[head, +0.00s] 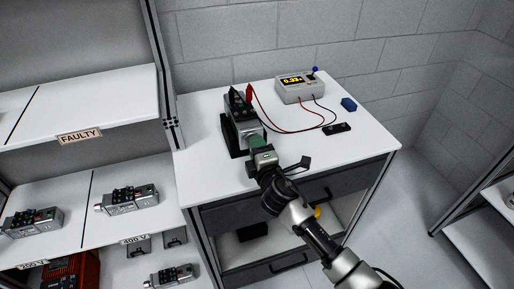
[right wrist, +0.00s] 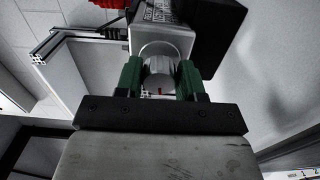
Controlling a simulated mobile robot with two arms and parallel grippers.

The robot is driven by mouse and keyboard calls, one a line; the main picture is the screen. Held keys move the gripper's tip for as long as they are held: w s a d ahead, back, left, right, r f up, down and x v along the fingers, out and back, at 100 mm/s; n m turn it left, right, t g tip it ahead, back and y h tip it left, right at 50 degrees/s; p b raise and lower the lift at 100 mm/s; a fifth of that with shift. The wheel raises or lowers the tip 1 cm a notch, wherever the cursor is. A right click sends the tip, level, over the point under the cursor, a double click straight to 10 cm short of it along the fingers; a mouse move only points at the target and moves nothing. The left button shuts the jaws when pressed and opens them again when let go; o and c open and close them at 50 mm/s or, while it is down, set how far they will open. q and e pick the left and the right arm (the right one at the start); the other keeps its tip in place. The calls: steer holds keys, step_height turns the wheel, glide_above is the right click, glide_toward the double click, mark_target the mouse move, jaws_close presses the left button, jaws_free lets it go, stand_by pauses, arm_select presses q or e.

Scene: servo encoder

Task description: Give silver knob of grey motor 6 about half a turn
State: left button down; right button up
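The grey motor (head: 242,128) stands on the white table in a black holder (head: 231,142), with its knob end facing my right arm. A black clip and a red clip (head: 249,94) sit at its top. In the right wrist view the silver knob (right wrist: 158,68) lies between the two green fingers of my right gripper (right wrist: 160,80). The fingers stand on both sides of the knob and seem to touch or nearly touch it. In the head view the gripper (head: 257,142) hides the knob. A number on the motor is not readable. My left gripper is not in view.
A meter (head: 299,88) with a lit display stands at the back of the table, with red and black cables running from it. Shelves at left hold other grey motors (head: 127,199).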

steer(key=o, duration=0.4)
steer(key=shift+c, duration=0.2)
steer(key=v, duration=1)
steer(key=shift+s+b, duration=0.4)
steer(key=shift+b, duration=0.05)
steer(key=shift+d, duration=0.1)
